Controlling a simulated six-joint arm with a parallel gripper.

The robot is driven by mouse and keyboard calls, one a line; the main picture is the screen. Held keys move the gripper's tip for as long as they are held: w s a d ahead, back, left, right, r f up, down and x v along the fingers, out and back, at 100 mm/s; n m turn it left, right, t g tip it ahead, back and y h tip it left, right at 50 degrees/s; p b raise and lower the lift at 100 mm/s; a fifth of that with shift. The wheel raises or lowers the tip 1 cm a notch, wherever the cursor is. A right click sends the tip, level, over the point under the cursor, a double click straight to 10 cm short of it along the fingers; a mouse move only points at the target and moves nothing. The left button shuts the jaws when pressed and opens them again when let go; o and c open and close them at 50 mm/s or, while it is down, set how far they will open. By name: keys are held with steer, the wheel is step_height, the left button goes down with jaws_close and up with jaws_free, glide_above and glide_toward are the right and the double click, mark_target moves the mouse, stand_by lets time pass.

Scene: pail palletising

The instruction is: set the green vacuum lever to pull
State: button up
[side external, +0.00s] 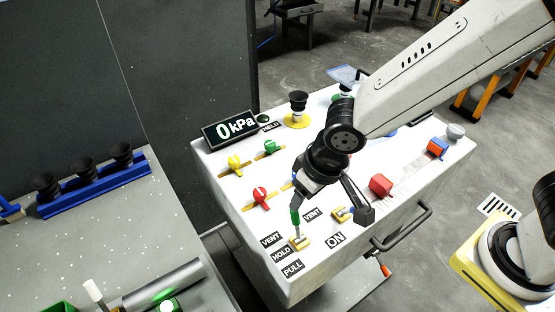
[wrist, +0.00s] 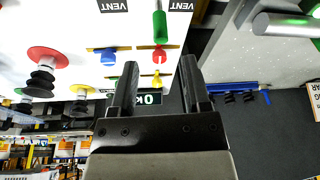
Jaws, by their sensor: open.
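The green vacuum lever (side external: 295,217) stands near the front left corner of a white console, on a yellow base beside the labels VENT, HOLD and PULL (side external: 292,268). Its handle looks roughly upright; I cannot tell its exact setting. In the wrist view the green handle (wrist: 160,27) shows at the top, beyond my fingertips. My gripper (side external: 332,203) is over the console, close to the handle in the side view. In the wrist view my gripper (wrist: 160,65) is open with nothing held; whether a finger touches the lever is unclear.
Red (side external: 261,196), yellow (side external: 235,162) and green (side external: 271,147) knobs sit behind the lever. A second lever base (side external: 343,213) is to its right, by the ON label. A grey table (side external: 110,225) stands left.

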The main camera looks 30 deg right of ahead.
steer(key=shift+w, duration=0.1)
steer(key=c, duration=0.6)
steer(key=shift+w+r, duration=0.1)
steer(key=shift+w, duration=0.15)
jaws_close()
steer(key=w+r+m+g+h, duration=0.2)
steer(key=w+m, duration=0.2)
steer(key=w, duration=0.3)
steer(key=shift+a+r, duration=0.15)
steer(key=shift+a, duration=0.05)
